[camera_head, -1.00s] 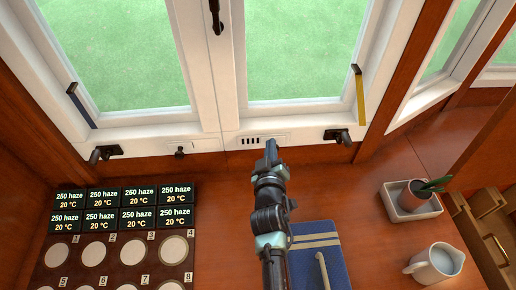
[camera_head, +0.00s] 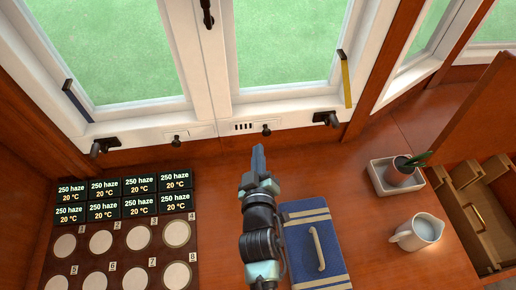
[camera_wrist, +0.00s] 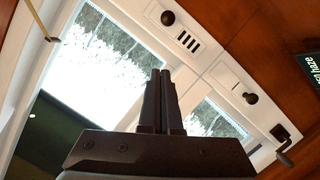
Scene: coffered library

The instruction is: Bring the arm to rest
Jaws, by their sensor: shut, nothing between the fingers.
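My gripper (camera_head: 258,158) is shut and empty. In the head view it points toward the window, held over the wooden counter (camera_head: 225,165) just short of the sill. In the wrist view my gripper (camera_wrist: 160,76) shows its two dark fingers together, with the window and its white frame behind them. My arm runs down to the bottom edge of the head view, beside a blue case and hiding part of the counter.
The blue case (camera_head: 335,240) lies right of my arm. Numbered discs (camera_head: 138,238) and dark labels (camera_head: 104,209) lie left. Black handles and knobs (camera_head: 267,130) line the sill.

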